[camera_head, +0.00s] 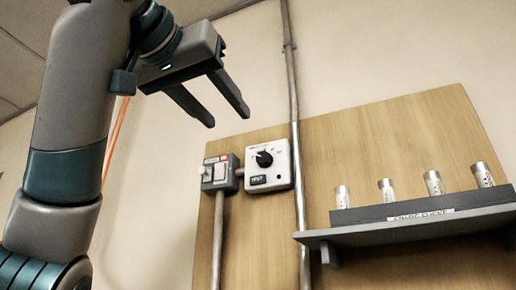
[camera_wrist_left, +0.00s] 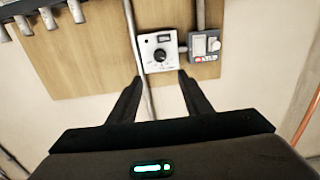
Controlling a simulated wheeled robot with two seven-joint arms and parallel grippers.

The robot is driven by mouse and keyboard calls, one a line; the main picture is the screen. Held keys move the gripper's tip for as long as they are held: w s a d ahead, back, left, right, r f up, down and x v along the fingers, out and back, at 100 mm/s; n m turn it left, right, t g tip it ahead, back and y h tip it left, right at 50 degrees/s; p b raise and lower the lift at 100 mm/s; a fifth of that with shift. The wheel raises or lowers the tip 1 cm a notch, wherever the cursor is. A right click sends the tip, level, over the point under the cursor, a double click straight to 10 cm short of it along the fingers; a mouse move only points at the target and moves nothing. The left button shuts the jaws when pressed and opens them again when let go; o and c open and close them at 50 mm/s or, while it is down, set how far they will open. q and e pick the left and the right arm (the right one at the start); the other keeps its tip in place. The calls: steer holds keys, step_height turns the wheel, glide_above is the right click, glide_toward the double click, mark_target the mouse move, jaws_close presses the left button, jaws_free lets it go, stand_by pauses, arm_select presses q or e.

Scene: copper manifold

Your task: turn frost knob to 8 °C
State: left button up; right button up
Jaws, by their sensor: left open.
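The frost knob (camera_head: 264,159) is a black dial on a white control box (camera_head: 283,178) fixed to a wooden board on the wall. Scale marks surround it, but their numbers are too small to read. A small dark display sits below the knob. My left gripper (camera_head: 226,118) is open and empty, up and to the left of the box, apart from it. In the left wrist view the knob (camera_wrist_left: 160,55) shows upside down, beyond and between the two open fingers (camera_wrist_left: 157,88). My right gripper is not in view.
A grey switch box (camera_head: 220,174) with a red label adjoins the control box on the left. A vertical metal pipe (camera_head: 293,90) runs past its right edge. A shelf (camera_head: 420,228) with several metal cylinders juts out at right.

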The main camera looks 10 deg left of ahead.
mark_target(262, 156)
arm_select(q)
steer(key=w+d+p, duration=0.1)
steer(key=w+p, duration=0.2)
steer(key=w, duration=0.1)
steer(key=w+p, duration=0.3)
steer(key=w, duration=0.2)
steer(key=w+d+p, duration=0.1)
steer(key=w+p, duration=0.2)
steer(key=w, duration=0.2)
steer(key=shift+w+d+r, duration=0.1)
steer(key=shift+w+d, duration=0.15)
steer(key=shift+d, duration=0.1)
steer(key=shift+w+d+p, duration=0.2)
steer(key=shift+w+p, duration=0.2)
steer(key=shift+w, duration=0.15)
steer(key=c, duration=1)
